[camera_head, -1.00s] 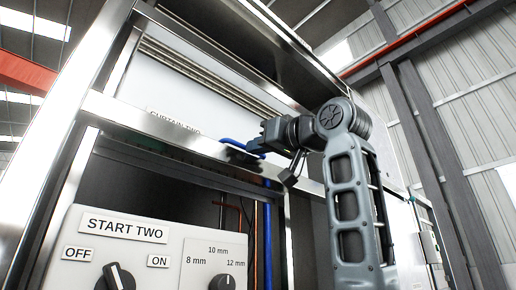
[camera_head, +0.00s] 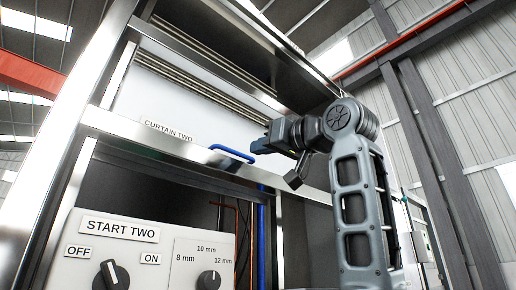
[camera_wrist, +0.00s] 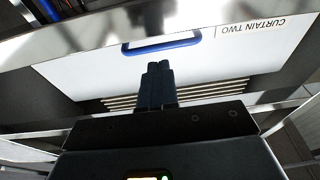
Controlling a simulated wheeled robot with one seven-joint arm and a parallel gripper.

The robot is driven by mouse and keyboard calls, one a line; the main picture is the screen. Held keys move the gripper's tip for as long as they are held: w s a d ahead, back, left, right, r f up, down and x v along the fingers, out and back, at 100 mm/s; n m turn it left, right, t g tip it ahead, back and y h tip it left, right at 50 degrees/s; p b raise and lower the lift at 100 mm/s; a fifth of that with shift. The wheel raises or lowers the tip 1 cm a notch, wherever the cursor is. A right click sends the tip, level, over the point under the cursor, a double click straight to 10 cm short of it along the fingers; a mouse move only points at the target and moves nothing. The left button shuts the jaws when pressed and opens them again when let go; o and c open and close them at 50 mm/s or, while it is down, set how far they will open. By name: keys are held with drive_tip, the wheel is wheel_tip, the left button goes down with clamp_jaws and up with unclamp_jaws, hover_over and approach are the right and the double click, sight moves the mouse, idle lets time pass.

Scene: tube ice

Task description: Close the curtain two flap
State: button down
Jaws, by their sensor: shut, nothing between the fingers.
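The curtain two flap (camera_head: 190,103) is a white panel labelled "CURTAIN TWO" in the machine's upper opening. It also shows upside down in the wrist view (camera_wrist: 215,65). Its blue handle (camera_head: 232,153) is near the flap's lower edge, and it also shows in the wrist view (camera_wrist: 160,48). My gripper (camera_head: 258,147) is shut and empty, just right of the handle in the head view. In the wrist view its closed fingers (camera_wrist: 158,68) point toward the handle, with a small gap between. I cannot tell whether the flap is fully closed.
A metal crossbar (camera_head: 115,122) runs below the flap, above a dark open bay. The "START TWO" control panel (camera_head: 120,255) with knobs stands at lower left. A blue vertical pipe (camera_head: 261,235) is inside the bay. A metal post stands behind my arm's right side.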

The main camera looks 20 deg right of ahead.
drive_tip(key=b+v, duration=0.2)
drive_tip(key=v, duration=0.6)
drive_tip(key=shift+s, duration=0.3)
drive_tip(key=shift+d, duration=0.1)
